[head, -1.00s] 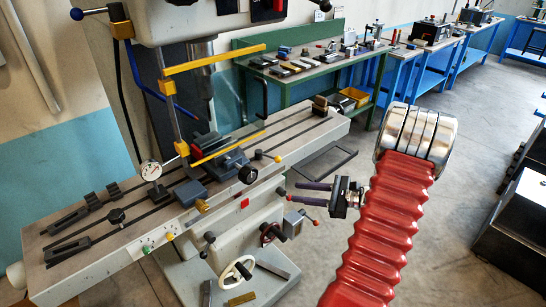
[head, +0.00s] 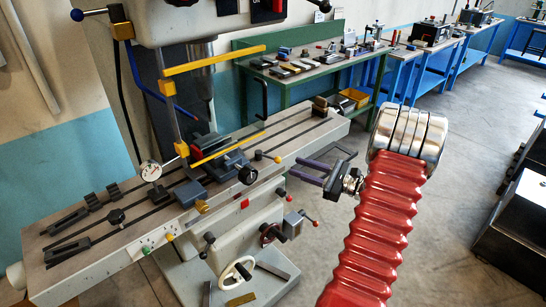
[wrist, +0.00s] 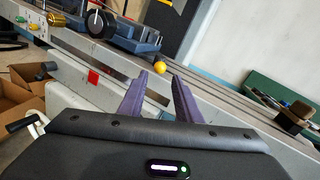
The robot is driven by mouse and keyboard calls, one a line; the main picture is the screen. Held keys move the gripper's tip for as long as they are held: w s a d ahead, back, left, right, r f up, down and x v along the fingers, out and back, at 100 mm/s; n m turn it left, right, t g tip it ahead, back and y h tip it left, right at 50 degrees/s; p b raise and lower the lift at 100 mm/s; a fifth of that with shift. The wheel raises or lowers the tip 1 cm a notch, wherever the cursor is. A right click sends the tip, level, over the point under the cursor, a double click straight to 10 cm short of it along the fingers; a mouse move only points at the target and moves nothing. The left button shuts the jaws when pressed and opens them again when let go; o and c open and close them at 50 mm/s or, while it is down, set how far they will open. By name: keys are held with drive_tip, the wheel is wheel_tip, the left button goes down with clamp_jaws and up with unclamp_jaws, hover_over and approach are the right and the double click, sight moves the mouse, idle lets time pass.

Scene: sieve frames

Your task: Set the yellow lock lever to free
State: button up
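The yellow lock lever shows as a small yellow ball knob (head: 258,155) at the front edge of the machine table (head: 314,141). In the wrist view the yellow knob (wrist: 160,67) appears in line with the gap between my fingertips, beyond them. Its lever arm is too small to tell its setting. My gripper (head: 297,168) is open and empty, with two purple fingers spread. It is to the right of the knob in the head view and apart from it. The fingers also show in the wrist view (wrist: 160,75), pointing towards the table edge.
A dark vise (head: 225,170) stands on the slotted table left of the knob, with a dial gauge (head: 151,171) beyond. Crank handles and a white handwheel (head: 238,271) sit below. A green workbench (head: 300,65) is behind.

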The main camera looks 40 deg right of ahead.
sight(274, 159)
drive_tip(key=x, duration=1.2)
drive_tip(key=shift+s, duration=0.1)
clamp_jaws()
